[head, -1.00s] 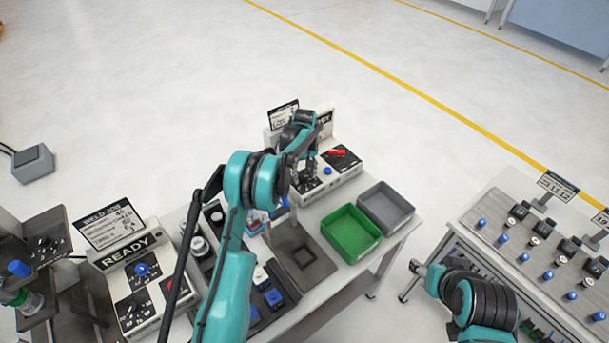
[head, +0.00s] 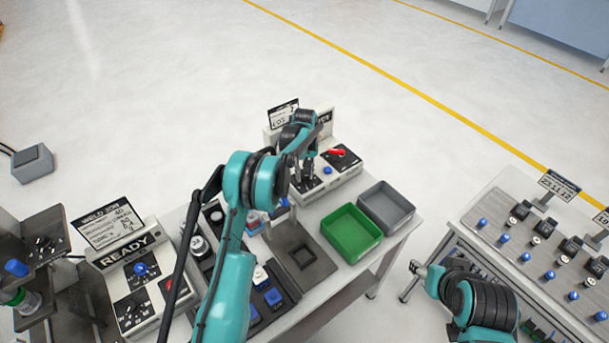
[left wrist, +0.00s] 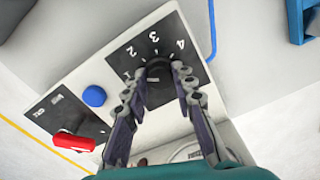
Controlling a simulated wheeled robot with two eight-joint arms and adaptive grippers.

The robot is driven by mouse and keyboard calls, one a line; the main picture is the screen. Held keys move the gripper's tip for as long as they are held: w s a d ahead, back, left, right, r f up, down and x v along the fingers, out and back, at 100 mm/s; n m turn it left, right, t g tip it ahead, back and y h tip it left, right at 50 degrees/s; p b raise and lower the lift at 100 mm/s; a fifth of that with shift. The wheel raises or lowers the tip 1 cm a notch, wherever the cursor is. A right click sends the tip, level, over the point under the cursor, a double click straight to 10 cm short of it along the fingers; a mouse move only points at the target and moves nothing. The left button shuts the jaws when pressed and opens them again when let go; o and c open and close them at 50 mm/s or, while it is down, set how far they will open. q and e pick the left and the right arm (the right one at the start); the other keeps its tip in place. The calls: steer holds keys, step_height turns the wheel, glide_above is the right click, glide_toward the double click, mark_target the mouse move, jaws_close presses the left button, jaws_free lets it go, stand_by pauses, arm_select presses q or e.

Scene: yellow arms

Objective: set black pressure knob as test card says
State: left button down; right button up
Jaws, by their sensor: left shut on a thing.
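The black pressure knob (left wrist: 158,88) sits on a dark dial plate (left wrist: 160,58) marked with the numbers 1 to 4 in the left wrist view. My left gripper (left wrist: 158,78) has one finger on each side of the knob and is shut on it. In the head view my left gripper (head: 307,170) reaches down to the far test unit (head: 346,183) and mostly hides the knob. The test card (head: 283,113) stands behind the unit, partly covered by my arm; its text is too small to read surely. My right gripper (head: 417,267) hangs right of the table, away from the unit.
On the same unit are a blue button (left wrist: 94,96) and a red switch handle (left wrist: 73,143). A green bin (head: 351,233) and a grey bin (head: 386,205) stand nearby. A READY weld unit (head: 138,280) is at left; a bench with several knobs (head: 545,245) is at right.

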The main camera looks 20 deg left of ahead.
mark_target(304, 176)
arm_select(q)
steer(key=m+b, duration=0.2)
steer(key=m, duration=0.2)
steer(key=shift+f, duration=0.1)
steer(key=shift+m+b, duration=0.55)
steer(key=shift+m, duration=1.35)
steer(key=c, duration=1.2)
jaws_free()
step_height(304, 176, up, 12)
steer(key=shift+r, duration=0.1)
